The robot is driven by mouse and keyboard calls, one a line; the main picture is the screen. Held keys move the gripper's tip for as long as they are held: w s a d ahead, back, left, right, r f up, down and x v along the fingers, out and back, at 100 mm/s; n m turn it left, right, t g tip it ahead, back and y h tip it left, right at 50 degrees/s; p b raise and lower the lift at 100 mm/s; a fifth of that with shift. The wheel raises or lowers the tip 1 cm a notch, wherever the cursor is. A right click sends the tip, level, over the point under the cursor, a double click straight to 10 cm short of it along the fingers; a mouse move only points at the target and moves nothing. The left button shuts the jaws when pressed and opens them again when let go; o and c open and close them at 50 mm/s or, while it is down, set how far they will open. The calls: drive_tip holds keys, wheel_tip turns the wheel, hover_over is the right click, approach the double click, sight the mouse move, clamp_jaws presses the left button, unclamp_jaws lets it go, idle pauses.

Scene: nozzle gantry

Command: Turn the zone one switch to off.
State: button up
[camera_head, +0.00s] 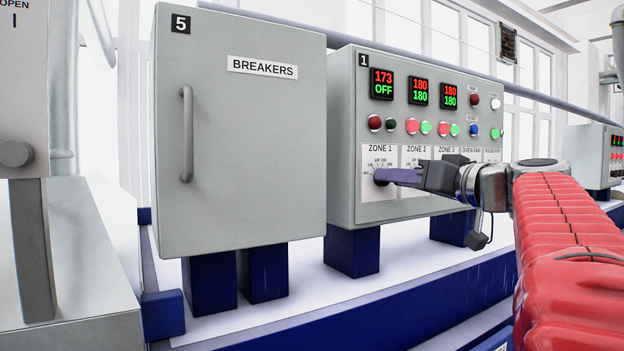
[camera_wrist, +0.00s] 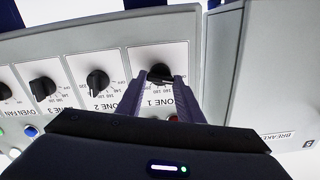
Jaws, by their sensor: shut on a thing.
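The zone 1 switch (camera_wrist: 160,74) is a black rotary knob on a white dial plate marked ZONE 1 (camera_head: 379,150). My gripper (camera_head: 381,177) reaches in from the right in the head view, its fingertips at that knob. In the wrist view my two purple fingers (camera_wrist: 156,88) stand on either side of the knob, shut on it. The fingers hide part of the dial and label. The zone 1 display (camera_head: 382,84) reads 173 in red above OFF in green. The exact pointer position of the knob is hard to read.
The zone 2 knob (camera_wrist: 97,81) and zone 3 knob (camera_wrist: 43,89) sit beside it. Indicator lamps (camera_head: 413,127) lie above the dials. The grey breakers cabinet (camera_head: 250,150) with its handle stands close on the left. A dark blue rail (camera_head: 400,290) runs along below.

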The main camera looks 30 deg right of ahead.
drive_tip(key=o, duration=0.7)
drive_tip(key=shift+f, duration=0.25)
drive_tip(key=o, duration=0.4)
drive_tip(key=shift+r, duration=0.15)
drive_tip(key=shift+c, duration=0.2)
drive_tip(key=s, duration=1.3)
drive_tip(key=shift+s+d, duration=0.2)
drive_tip(key=shift+s, duration=0.15)
